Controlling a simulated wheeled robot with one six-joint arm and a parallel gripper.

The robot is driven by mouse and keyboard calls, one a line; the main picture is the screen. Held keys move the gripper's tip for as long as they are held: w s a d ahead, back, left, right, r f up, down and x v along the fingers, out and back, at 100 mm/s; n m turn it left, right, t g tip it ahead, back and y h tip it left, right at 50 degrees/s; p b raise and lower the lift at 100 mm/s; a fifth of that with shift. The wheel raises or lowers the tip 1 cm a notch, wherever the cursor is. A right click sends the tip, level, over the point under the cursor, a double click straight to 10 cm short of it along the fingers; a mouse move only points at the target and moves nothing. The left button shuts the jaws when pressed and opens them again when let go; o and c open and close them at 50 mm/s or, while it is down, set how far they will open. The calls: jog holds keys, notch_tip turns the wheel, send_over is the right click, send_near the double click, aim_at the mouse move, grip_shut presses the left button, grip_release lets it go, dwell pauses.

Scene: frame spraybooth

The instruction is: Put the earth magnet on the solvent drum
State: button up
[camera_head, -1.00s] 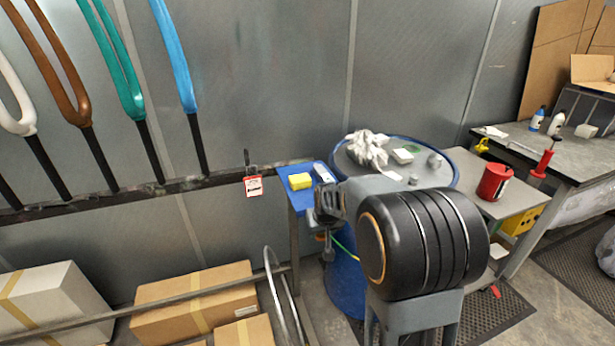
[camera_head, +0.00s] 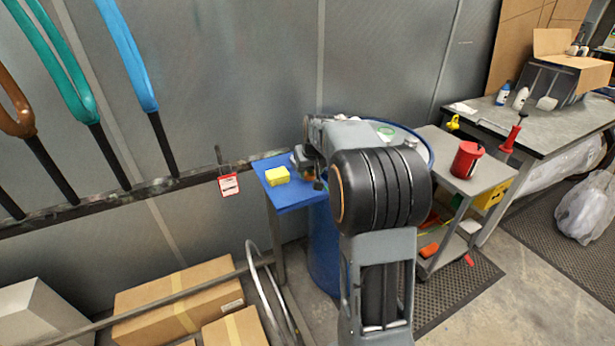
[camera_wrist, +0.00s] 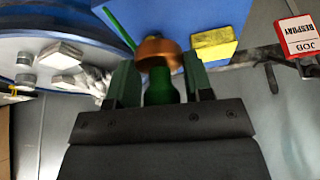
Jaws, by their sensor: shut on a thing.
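My gripper (camera_wrist: 158,68) is shut on the earth magnet (camera_wrist: 161,88), a green body with a copper-coloured round end and a green lead. In the head view my gripper (camera_head: 316,178) is over the right part of the small blue table, and the magnet cannot be made out clearly there. The solvent drum (camera_head: 326,248) is blue and stands just right of that table, with its top largely hidden by my arm. In the wrist view the drum's rim (camera_wrist: 40,34) is at the upper left, beside the held magnet.
The blue table (camera_head: 290,200) bears a yellow sponge (camera_head: 277,176). A white rag (camera_wrist: 97,82) and small blocks (camera_wrist: 60,56) lie on the drum top. A grey cart (camera_head: 490,178) with a red can (camera_head: 467,160) stands right of the drum. A red-edged tag (camera_head: 229,184) hangs on the rail.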

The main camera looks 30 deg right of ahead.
aim_at(307, 186)
jog(key=w+f, duration=0.1)
jog(key=f, duration=0.1)
jog(key=w+d+f, duration=0.1)
jog(key=w, duration=0.1)
jog(key=shift+f+p, duration=0.4)
jog(key=shift+w+f, duration=0.1)
jog(key=shift+f, duration=1.55)
jog(key=shift+f, duration=0.2)
jog(key=o, duration=1.2)
jog(key=shift+c, duration=0.2)
